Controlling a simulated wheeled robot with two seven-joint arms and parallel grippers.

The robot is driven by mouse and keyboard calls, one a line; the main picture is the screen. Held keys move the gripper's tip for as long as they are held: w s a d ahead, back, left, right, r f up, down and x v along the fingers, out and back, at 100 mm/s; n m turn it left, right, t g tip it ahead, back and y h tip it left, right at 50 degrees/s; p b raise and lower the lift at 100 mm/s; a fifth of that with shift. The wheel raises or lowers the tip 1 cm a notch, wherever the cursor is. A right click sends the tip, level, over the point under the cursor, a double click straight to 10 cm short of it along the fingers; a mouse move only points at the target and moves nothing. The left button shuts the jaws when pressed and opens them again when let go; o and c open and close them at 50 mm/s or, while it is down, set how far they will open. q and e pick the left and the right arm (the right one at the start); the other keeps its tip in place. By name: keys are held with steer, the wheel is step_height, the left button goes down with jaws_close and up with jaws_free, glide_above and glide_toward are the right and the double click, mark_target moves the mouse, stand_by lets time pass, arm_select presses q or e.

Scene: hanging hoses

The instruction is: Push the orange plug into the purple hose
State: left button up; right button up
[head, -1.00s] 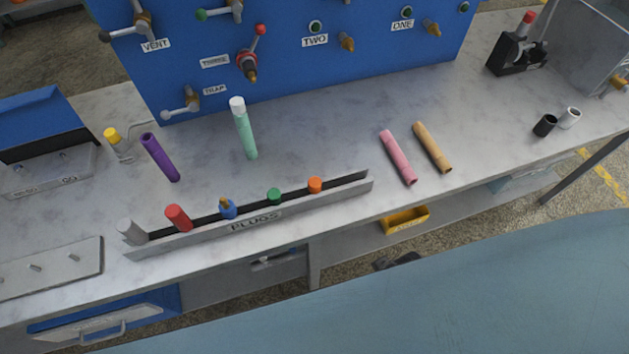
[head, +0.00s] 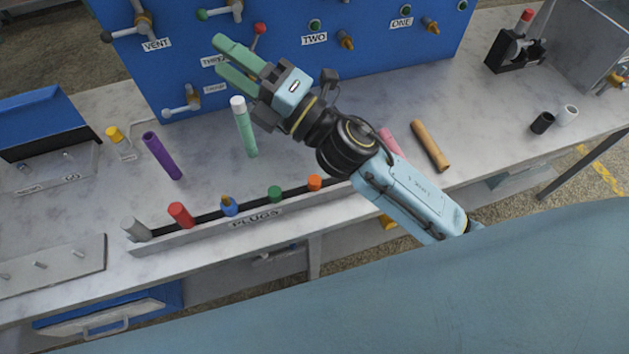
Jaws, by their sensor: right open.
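The orange plug (head: 314,183) stands at the right end of the plug rack (head: 262,219), whose label reads PLUGS. The purple hose (head: 162,156) shows left of the middle of the table, leaning, its open end at the top left. My right gripper (head: 227,60) comes in from the right and reaches over the table in front of the blue panel. Its two green fingers are apart, with nothing between them, and point to the upper left. It is well apart from both the orange plug and the purple hose. My left gripper is not in view.
A mint hose with a white top (head: 244,127) stands below my right gripper. A tan hose (head: 430,145) and a partly hidden pink hose (head: 391,142) lie right.

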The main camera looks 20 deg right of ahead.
steer(key=s+a+n+g+y, duration=0.5)
steer(key=s+a+n+g, duration=0.15)
steer(key=n+g, duration=0.8)
steer(key=n+g+h+p, duration=0.1)
steer(key=n+g+h, duration=0.1)
steer(key=n+h, duration=1.75)
glide_above(314, 179)
steer(key=f, duration=0.7)
steer(key=f+m+h, duration=0.1)
steer(key=f, duration=0.6)
steer(key=f+m, duration=0.1)
steer(key=f, duration=0.6)
steer(key=shift+w+a+f+h, duration=0.1)
steer(key=shift+w+f+h, duration=0.1)
steer(key=shift+f+h, duration=0.15)
steer(key=f, duration=0.3)
steer(key=f+p, duration=0.1)
steer(key=f, duration=0.1)
steer(key=shift+s+f, duration=0.15)
steer(key=shift+s, duration=0.15)
steer(key=shift+f, duration=0.4)
